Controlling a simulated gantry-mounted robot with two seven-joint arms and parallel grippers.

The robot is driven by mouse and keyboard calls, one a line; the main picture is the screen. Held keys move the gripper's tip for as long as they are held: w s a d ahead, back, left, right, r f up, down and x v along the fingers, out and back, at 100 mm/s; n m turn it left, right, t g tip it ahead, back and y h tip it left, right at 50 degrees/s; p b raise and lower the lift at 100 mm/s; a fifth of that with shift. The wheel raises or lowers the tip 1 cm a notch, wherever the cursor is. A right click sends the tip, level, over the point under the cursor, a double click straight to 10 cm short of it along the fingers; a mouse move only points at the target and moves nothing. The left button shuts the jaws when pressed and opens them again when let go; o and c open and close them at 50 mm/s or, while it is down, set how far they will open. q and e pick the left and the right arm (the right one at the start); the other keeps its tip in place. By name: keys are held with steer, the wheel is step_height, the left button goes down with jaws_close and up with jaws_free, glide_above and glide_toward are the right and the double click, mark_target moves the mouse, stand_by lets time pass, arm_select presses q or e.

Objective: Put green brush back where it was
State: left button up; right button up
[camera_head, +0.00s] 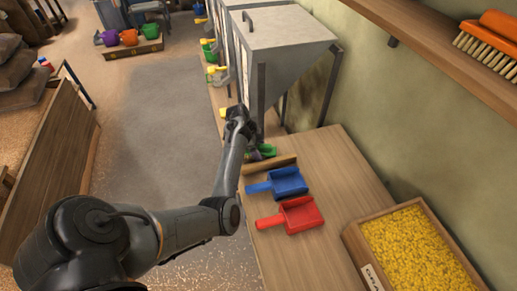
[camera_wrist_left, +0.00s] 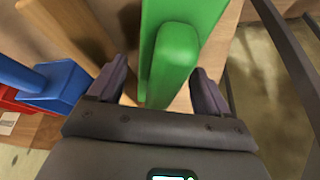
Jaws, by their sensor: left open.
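My left gripper (camera_head: 255,143) is at the far end of the wooden table, beside the metal hopper's leg. A green object (camera_head: 266,151), partly hidden by the gripper, lies there. In the left wrist view, the green object (camera_wrist_left: 172,62) has a long rounded grip over a wider green part. The grip stands between the two open fingers of my left gripper (camera_wrist_left: 160,75), with a gap visible on each side. No bristles show, so I cannot tell for certain that it is the brush. My right gripper is not in view.
A wooden bar (camera_head: 270,165), blue scoop (camera_head: 289,182) and red scoop (camera_head: 301,214) lie nearer on the table. A crate of yellow grains (camera_head: 358,240) sits at the right. An orange brush (camera_head: 490,40) rests on the wall shelf (camera_head: 425,45). Grey hoppers (camera_head: 275,45) stand behind.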

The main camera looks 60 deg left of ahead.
arm_select(q)
steer(key=p+v, duration=0.1)
steer(key=v, duration=1)
steer(key=shift+r, duration=0.1)
steer(key=shift+s+a+r+p, duration=0.15)
steer(key=shift+r+p, duration=0.15)
steer(key=shift+r, duration=0.15)
